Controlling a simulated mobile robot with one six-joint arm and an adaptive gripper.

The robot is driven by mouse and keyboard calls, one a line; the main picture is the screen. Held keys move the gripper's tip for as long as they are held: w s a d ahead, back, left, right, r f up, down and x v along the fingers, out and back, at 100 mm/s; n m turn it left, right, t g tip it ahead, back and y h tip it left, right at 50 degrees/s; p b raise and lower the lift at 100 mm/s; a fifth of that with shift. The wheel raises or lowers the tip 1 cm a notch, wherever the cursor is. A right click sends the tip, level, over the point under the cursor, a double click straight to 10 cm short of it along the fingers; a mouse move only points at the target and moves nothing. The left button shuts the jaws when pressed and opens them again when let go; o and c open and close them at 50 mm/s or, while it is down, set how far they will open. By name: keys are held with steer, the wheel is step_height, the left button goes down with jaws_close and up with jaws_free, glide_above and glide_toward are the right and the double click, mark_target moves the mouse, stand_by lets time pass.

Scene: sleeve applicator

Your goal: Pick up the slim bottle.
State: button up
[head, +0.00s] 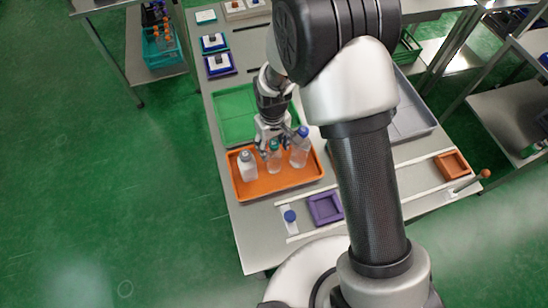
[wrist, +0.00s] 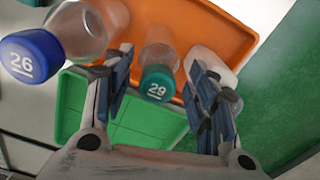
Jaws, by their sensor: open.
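The slim bottle (wrist: 159,57), clear with a teal cap marked 29, stands upright in the orange tray, in the middle of three bottles. It also shows in the head view (head: 274,164). My gripper (wrist: 160,66) is open and empty, pointing down over the tray, with one finger on each side of the slim bottle in the wrist view. I cannot tell whether the fingers touch it. In the head view my gripper (head: 270,142) is right at the bottle's top and hides part of it.
A wider clear bottle (head: 299,153) with a blue cap marked 26 stands close on the right. A white bottle (head: 247,168) stands on the left. The orange tray (head: 262,187) holds all three. A green tray (head: 233,105) lies behind; a purple square frame (head: 325,208) is in front.

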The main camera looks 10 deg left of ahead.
steer(key=f, duration=0.2)
steer(key=f+b, duration=0.1)
steer(key=f, duration=0.2)
steer(key=shift+d, duration=0.2)
steer(key=shift+r, duration=0.1)
steer(key=c, duration=1)
steer(key=shift+r, duration=0.1)
